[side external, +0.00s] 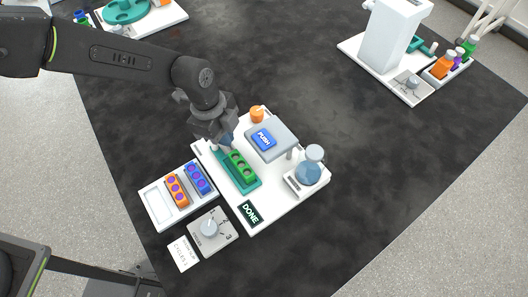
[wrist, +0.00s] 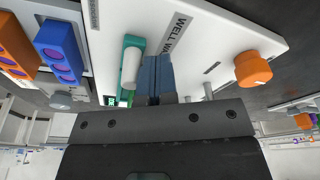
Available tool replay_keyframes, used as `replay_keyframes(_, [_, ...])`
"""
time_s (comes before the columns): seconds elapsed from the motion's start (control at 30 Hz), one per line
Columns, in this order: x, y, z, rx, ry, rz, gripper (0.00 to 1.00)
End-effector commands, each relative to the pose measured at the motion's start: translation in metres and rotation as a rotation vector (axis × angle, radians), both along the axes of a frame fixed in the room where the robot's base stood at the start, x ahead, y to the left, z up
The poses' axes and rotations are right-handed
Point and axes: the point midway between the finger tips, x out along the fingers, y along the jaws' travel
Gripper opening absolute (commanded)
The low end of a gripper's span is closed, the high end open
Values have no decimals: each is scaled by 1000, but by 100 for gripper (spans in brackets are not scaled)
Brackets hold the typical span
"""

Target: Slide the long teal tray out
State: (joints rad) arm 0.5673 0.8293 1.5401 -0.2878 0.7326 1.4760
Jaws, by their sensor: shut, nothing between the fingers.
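The long teal tray (side external: 253,187) lies on the white station base (side external: 285,199), with a green well strip (side external: 241,166) in it. Its far end is close to my gripper and partly hidden by it in the side view. In the wrist view the teal tray (wrist: 136,41) shows with a white, rounded handle-like piece (wrist: 131,68) at its end. My gripper (side external: 227,141) is shut and empty. In the wrist view its blue fingers (wrist: 157,72) are together just right of the white piece, with a small gap seeming to show between them.
A grey platform with a blue PUSH button (side external: 263,139) stands right of the tray. An orange knob (side external: 257,114), a flask (side external: 309,170) and a DONE plate (side external: 250,213) are on the base. A white holder (side external: 156,205) with orange and blue strips and a dial (side external: 210,228) sit left.

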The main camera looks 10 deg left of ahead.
Motion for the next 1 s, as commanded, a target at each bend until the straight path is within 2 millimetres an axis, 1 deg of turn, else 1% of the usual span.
replay_keyframes(0.13, [-4,4,0,1,0,0,0])
replay_keyframes(0.57, [-5,6,0,1,0,0,0])
replay_keyframes(0.77, [-11,12,0,1,1,1,0])
replay_keyframes(1.0, [-11,12,0,0,0,1,0])
